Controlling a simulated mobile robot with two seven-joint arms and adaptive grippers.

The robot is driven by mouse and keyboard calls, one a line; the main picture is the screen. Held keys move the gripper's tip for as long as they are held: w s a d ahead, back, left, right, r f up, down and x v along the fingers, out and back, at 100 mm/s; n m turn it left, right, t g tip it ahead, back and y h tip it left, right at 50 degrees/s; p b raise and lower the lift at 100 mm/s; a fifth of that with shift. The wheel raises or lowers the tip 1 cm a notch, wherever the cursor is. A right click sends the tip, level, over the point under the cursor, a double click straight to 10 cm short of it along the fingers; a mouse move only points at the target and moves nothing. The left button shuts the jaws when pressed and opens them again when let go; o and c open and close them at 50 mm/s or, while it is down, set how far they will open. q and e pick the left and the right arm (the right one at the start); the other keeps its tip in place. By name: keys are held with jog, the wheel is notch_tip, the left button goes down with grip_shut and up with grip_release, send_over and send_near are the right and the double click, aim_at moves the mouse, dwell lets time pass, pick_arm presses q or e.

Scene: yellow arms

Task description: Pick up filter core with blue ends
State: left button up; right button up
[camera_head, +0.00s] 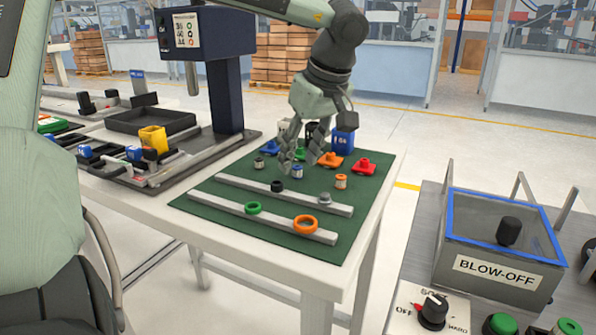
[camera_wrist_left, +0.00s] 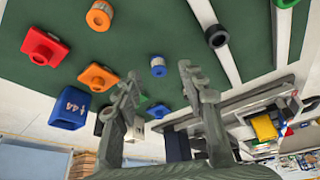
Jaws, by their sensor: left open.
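The filter core with blue ends (camera_head: 297,172) is a small pale cylinder standing on the green mat (camera_head: 233,172). It also shows in the left wrist view (camera_wrist_left: 158,66), upper middle. My left gripper (camera_head: 298,160) is open and points down over the mat, close to this core. In the left wrist view its two fingertips (camera_wrist_left: 160,72) are spread, with the core showing in the gap between them and nothing held. Whether a finger touches the core I cannot tell. My right gripper is in neither view.
A core with orange ends (camera_head: 341,181) stands to the right, and a dark-ended core (camera_head: 259,162) to the left. Orange (camera_head: 331,160) and red (camera_head: 363,165) fittings and a blue block (camera_head: 343,141) stand behind. Two grey rails with rings lie in front.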

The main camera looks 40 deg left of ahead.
pick_arm(q)
jog(key=shift+x, duration=0.85)
jog(key=shift+r, duration=0.1)
jog(key=shift+c, duration=0.6)
jog(key=c, duration=0.7)
